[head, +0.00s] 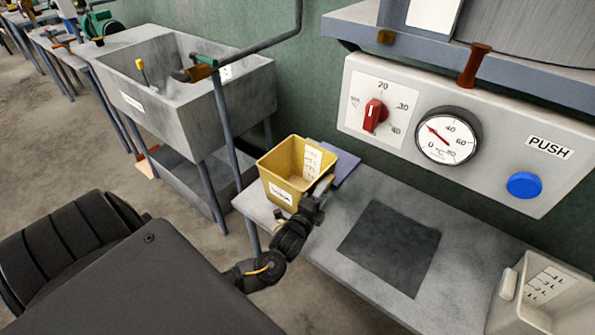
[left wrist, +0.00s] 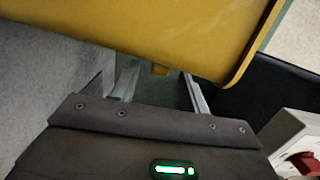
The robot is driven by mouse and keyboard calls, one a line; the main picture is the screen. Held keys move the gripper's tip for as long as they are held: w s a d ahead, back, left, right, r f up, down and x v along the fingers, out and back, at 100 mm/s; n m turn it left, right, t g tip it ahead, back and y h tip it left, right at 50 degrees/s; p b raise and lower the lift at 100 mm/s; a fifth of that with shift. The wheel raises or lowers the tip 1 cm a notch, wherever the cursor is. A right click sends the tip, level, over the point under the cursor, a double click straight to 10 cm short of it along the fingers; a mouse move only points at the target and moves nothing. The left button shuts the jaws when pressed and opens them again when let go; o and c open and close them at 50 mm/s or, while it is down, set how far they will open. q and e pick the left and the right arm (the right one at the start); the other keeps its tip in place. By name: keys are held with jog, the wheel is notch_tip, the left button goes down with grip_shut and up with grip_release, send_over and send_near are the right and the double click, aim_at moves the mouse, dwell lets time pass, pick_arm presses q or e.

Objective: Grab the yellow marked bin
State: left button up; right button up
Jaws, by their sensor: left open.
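The yellow bin (head: 290,172) stands upright at the left end of the grey bench, with a white label on its front and a white measuring scale on its inner wall. My left gripper (head: 322,190) is at the bin's right side, by its rim. In the left wrist view the bin's yellow wall (left wrist: 160,35) fills the top. The two fingers of my left gripper (left wrist: 162,88) are apart there, with a small yellow tab (left wrist: 160,69) of the bin between them. I cannot tell whether the fingers touch the bin. My right gripper is in neither view.
The grey bench (head: 365,195) carries a dark square plate (head: 390,245) and a pale bin (head: 545,295) at the right. A purple flat item (head: 345,165) lies behind the yellow bin. A panel (head: 480,130) with dial, gauge and blue button hangs above. A sink (head: 180,85) stands left.

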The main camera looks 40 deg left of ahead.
pick_arm(q)
jog(key=w, duration=0.5)
jog(key=shift+w+a, duration=0.1)
jog(key=shift+a, duration=0.25)
grip_shut()
